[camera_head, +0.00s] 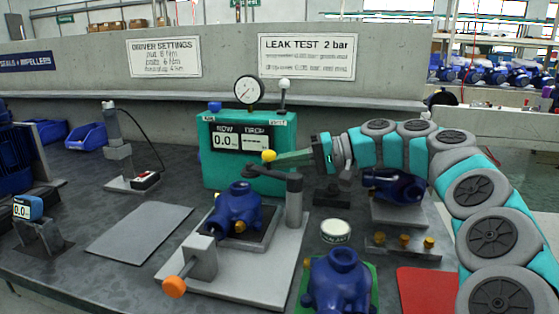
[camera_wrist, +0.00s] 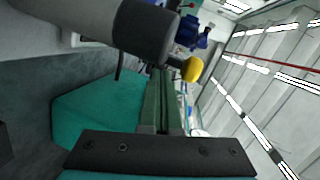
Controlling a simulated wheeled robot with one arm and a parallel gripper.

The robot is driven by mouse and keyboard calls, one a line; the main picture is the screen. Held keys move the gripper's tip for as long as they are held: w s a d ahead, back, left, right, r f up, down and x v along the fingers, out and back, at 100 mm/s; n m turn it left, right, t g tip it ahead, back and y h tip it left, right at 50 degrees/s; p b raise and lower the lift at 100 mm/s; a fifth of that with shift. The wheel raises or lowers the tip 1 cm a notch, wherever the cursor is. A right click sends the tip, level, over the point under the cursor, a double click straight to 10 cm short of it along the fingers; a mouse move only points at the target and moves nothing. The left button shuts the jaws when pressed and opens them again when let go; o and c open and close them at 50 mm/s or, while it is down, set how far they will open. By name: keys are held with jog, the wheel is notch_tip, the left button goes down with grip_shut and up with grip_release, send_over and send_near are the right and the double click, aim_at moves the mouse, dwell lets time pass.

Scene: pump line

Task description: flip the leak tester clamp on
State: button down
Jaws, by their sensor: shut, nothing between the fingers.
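The leak tester (camera_head: 222,172) is a teal box with a display, a round gauge and a white-knobbed lever on top. In front of it is a fixture plate (camera_head: 225,277) bearing a blue pump housing (camera_head: 236,208). A grey clamp post (camera_head: 294,203) stands at the plate's right, with a dark arm (camera_head: 270,174) reaching left over the housing and a yellow knob (camera_head: 268,156) near it. My gripper (camera_head: 279,160) is shut and empty, its fingertips close to the yellow knob. In the wrist view the knob (camera_wrist: 192,69) is just beyond and right of the green fingers (camera_wrist: 160,75); contact is unclear.
An orange-knobbed handle (camera_head: 174,287) sticks out at the plate's front left. Another blue pump (camera_head: 338,282) stands at the front, beside a red mat (camera_head: 424,290). A grey mat (camera_head: 140,232) lies empty on the left. A white-topped round container (camera_head: 336,232) stands right of the plate.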

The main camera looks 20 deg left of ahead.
jog(key=shift+s+a+r, duration=0.1)
jog(key=shift+s, duration=0.1)
jog(key=shift+s+a, duration=0.35)
jog(key=shift+s, duration=0.25)
jog(key=shift+s+a, duration=0.1)
jog(key=shift+s, duration=0.05)
dwell(1.5)
jog(key=v, duration=0.7)
jog(key=shift+d, duration=0.4)
